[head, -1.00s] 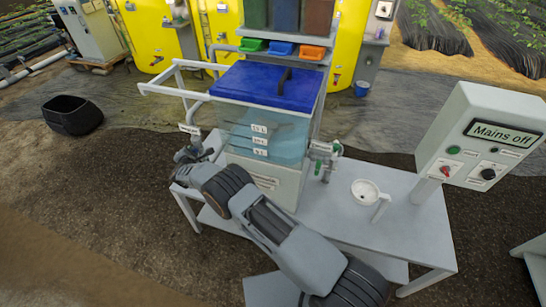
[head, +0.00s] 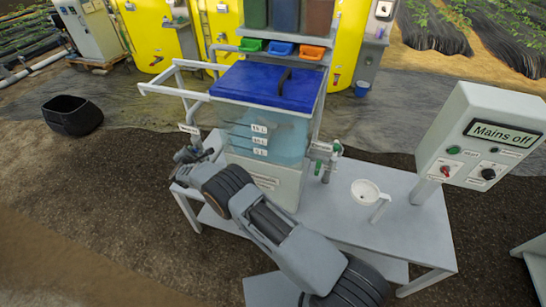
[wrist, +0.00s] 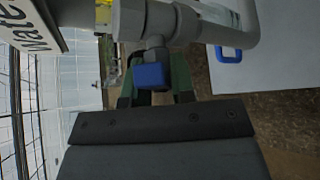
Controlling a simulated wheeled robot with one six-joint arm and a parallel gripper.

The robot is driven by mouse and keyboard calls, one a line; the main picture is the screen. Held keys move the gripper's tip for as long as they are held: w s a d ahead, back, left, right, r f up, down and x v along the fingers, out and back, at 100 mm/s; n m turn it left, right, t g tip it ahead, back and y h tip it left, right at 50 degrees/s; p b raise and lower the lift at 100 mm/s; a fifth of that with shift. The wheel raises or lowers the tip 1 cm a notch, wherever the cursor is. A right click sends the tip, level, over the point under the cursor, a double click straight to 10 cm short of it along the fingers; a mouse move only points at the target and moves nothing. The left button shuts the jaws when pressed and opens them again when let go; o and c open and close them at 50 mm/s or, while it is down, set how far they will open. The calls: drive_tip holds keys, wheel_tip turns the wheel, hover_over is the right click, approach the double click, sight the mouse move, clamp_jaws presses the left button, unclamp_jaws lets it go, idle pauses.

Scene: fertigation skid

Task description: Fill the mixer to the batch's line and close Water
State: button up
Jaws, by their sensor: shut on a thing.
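The mixer is a clear tank (head: 265,150) with a blue lid (head: 268,86), standing on the grey bench. Pale blue water shows inside, behind small white litre labels (head: 260,141) on its front. The label text is too small to read surely, and so is the exact level. The Water valve's blue handle (wrist: 151,76) sits under a grey pipe in the wrist view, beside a sign (wrist: 32,30) reading "Water". My gripper (wrist: 155,97) is shut on this handle, one dark green finger at each side. In the head view my gripper (head: 190,156) is at the tank's left, its fingertips hard to make out.
A valve with a green handle (head: 336,147) is on the tank's right. A white cup-like funnel (head: 365,192) stands on the bench (head: 335,215). A black tub (head: 72,115) lies on the ground at the left.

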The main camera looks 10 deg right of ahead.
drive_tip(key=f+m+t+b, duration=0.1)
drive_tip(key=b, duration=0.3)
drive_tip(key=shift+f, duration=0.1)
drive_tip(key=m+t+y+b, duration=0.1)
drive_tip(key=b, duration=0.2)
drive_tip(key=shift+m, duration=0.3)
drive_tip(key=m+t+b, duration=0.1)
drive_tip(key=m+b, duration=0.1)
drive_tip(key=b, duration=0.3)
drive_tip(key=shift+t, duration=0.3)
drive_tip(key=shift+r+m+t+b, duration=0.3)
drive_tip(key=shift+r+m+b, duration=0.25)
drive_tip(key=shift+b, duration=0.5)
drive_tip(key=o, duration=0.9)
